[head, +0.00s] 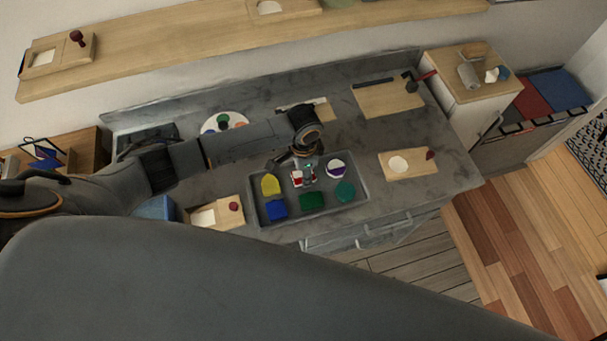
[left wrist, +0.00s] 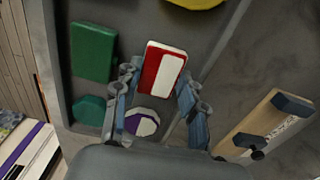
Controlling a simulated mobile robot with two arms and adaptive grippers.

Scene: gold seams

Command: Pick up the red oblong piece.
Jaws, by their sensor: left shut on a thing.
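The red oblong piece, red with a white patch, sits between my left gripper's two fingers (left wrist: 156,82) in the left wrist view (left wrist: 152,66). The fingers touch or nearly touch its two sides, and the gripper is shut on it. In the head view the piece (head: 296,180) shows below the left gripper (head: 304,176), over the dark grey tray (head: 329,206). I cannot tell whether it is lifted clear of the tray floor. My right gripper is not in view.
The tray also holds a yellow piece (head: 270,184), a blue piece (head: 276,209), a green square piece (head: 312,201), a round green piece (head: 345,191) and a purple-and-white round piece (head: 336,168). Wooden boards (head: 408,164) lie on the grey counter. A shelf (head: 180,45) runs behind.

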